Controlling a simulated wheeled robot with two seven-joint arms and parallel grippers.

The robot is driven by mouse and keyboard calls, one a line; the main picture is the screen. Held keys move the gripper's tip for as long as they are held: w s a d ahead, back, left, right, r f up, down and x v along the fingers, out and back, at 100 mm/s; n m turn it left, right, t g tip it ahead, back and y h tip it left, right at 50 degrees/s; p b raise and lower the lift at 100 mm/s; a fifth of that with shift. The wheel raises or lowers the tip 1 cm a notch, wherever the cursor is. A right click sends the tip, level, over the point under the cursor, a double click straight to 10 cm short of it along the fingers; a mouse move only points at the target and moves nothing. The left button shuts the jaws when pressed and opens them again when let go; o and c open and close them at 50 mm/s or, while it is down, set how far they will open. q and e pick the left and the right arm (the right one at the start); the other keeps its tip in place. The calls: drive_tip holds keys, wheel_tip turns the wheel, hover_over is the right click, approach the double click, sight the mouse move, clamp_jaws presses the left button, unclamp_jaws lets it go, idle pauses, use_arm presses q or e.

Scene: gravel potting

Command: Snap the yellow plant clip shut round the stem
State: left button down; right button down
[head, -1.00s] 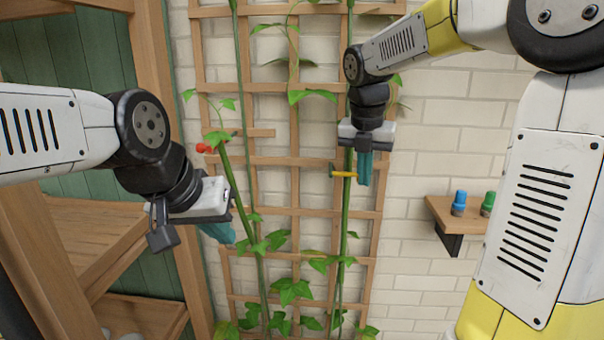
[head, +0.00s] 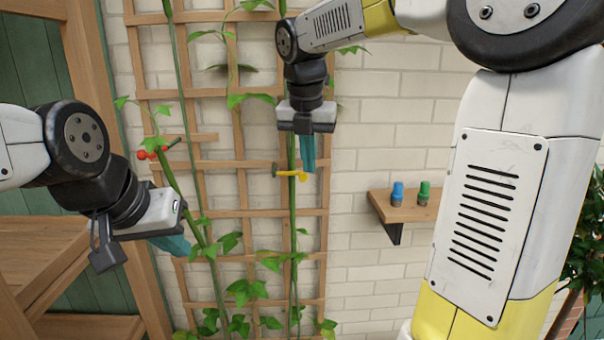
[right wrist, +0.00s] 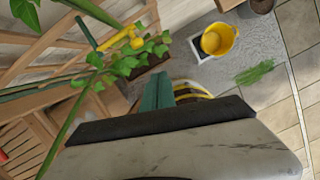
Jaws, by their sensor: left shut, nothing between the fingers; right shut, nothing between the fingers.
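The yellow plant clip (head: 290,174) lies across the right-hand green stem (head: 292,215), with a rounded yellow end to the right of the stem. I cannot tell whether its jaws are closed round the stem. It also shows in the right wrist view (right wrist: 125,38), beside leaves. My right gripper (head: 308,168) has its teal fingers shut and empty, pointing down just above the clip's rounded end; I cannot tell whether they touch it. Its fingers also show in the right wrist view (right wrist: 158,88). My left gripper (head: 180,246) is shut and empty, low near the left-hand stem.
A red clip (head: 150,154) sits at the left-hand stem (head: 172,180). The wooden trellis (head: 240,165) stands against a white brick wall. A shelf (head: 405,209) with blue and green containers is to the right. A yellow pot (right wrist: 218,40) stands on the floor.

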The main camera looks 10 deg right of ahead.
drive_tip(key=v, duration=0.5)
drive_tip(key=shift+s+d+r, duration=0.1)
drive_tip(key=shift+d, duration=0.05)
drive_tip(key=s+d+f+m+t+y, duration=0.1)
drive_tip(key=s+f+m, duration=0.5)
drive_tip(key=m, duration=0.9)
drive_tip(key=s+d+f+m+t+y, duration=0.2)
drive_tip(key=s+f+m, duration=0.4)
drive_tip(key=s+m, duration=0.4)
drive_tip(key=d+m, duration=0.1)
drive_tip(key=m, duration=0.5)
drive_tip(key=shift+s+d+t, duration=0.25)
drive_tip(key=shift+t, duration=0.05)
